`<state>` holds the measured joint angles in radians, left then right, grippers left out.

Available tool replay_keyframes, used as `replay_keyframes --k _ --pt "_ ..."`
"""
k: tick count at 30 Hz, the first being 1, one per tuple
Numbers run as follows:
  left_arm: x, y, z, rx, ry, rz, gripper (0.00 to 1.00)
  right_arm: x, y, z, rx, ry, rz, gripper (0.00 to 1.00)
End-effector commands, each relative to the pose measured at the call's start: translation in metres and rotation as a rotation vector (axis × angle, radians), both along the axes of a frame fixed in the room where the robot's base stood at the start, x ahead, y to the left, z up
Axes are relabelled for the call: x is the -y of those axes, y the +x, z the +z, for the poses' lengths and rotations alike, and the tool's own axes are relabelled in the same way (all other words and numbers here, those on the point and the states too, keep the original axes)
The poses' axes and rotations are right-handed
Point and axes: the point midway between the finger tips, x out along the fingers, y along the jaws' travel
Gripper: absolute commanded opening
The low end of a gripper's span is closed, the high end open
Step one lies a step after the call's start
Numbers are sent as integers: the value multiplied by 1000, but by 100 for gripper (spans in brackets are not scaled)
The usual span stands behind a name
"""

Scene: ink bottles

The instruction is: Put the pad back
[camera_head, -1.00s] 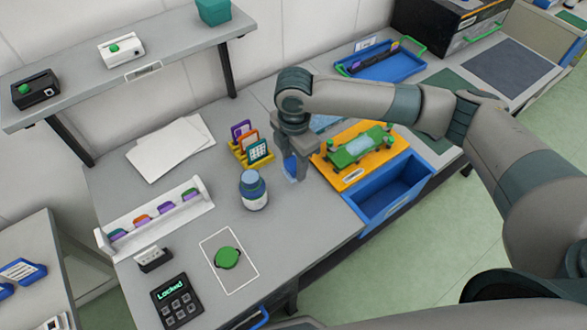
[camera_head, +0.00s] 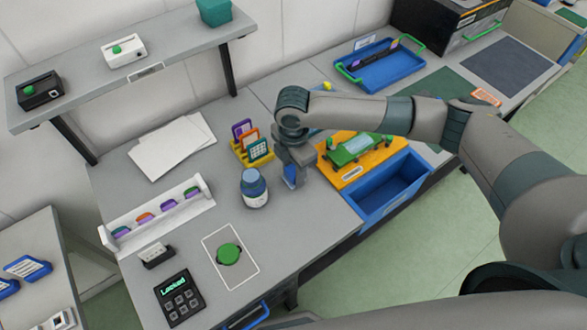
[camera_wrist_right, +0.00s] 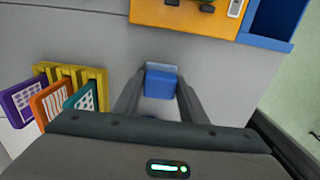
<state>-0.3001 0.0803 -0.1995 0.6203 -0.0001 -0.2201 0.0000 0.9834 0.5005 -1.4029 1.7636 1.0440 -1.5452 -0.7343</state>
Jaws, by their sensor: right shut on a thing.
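My right gripper (camera_head: 291,172) is shut on a small blue block (camera_wrist_right: 161,83) with a pale grey plate along its far side, likely the pad. In the head view the block's blue side (camera_head: 291,176) shows between the fingers. The gripper points down over the grey table, right of the ink bottle (camera_head: 254,187) and left of the orange platform (camera_head: 353,172). I cannot tell whether the block touches the table. A yellow rack (camera_head: 238,153) with several coloured cards stands left of the gripper; it also shows in the wrist view (camera_wrist_right: 95,74). My left gripper is not in view.
A blue open bin (camera_head: 395,187) adjoins the orange platform, which bears a green stand (camera_head: 358,148). A white holder (camera_head: 158,213) with several coloured pieces, a keypad reading "Locked" (camera_head: 178,300) and a green round piece (camera_head: 229,253) lie left. A blue tray (camera_head: 385,72) sits behind.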

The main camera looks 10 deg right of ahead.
Motion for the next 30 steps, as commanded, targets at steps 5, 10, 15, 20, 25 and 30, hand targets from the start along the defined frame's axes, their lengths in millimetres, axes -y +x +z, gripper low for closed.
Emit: replay_keyframes --k 5,10,15,20,25,30 --pt "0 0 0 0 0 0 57 0 0 -2 0 0 0 17" --pt "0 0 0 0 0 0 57 0 0 -2 1 1 0 57" --pt "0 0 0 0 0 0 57 0 0 -2 0 1 0 57" --pt "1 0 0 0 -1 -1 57 0 0 -1 1 1 0 57" --pt "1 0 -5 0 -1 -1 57 -1 1 8 1 3 0 57" --pt "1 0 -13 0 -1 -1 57 -1 1 29 2 2 1 57"
